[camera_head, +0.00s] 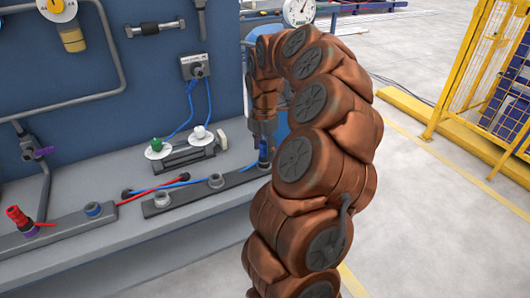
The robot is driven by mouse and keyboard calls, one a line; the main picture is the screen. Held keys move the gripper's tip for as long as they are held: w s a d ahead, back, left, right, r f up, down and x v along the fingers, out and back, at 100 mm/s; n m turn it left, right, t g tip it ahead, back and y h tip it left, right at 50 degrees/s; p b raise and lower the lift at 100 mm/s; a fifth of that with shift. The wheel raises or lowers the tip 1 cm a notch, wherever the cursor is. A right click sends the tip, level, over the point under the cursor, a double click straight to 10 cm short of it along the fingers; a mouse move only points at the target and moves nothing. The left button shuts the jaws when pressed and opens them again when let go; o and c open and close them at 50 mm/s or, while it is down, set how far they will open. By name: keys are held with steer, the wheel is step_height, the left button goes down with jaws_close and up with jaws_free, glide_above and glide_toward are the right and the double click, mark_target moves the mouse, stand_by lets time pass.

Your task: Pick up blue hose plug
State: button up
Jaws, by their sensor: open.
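The blue hose plug (263,153) appears to stand upright near the right end of a dark socket bar (205,189) on the grey bench. It is small and partly covered. My gripper (263,138) points down right above it, with the fingertips around or just over its top; I cannot tell which. The gripper is open, and its fingers are hard to make out. My brown arm hides the area to the right of the plug.
A red plug (17,215) stands on the left bar, with a blue-ringed socket (93,209) beside it. A grey block with green and white knobs (187,154) sits behind the bar. A blue panel with pipes rises at the back. A yellow fence (465,75) stands far right.

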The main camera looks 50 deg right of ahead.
jaws_close()
stand_by(0.4)
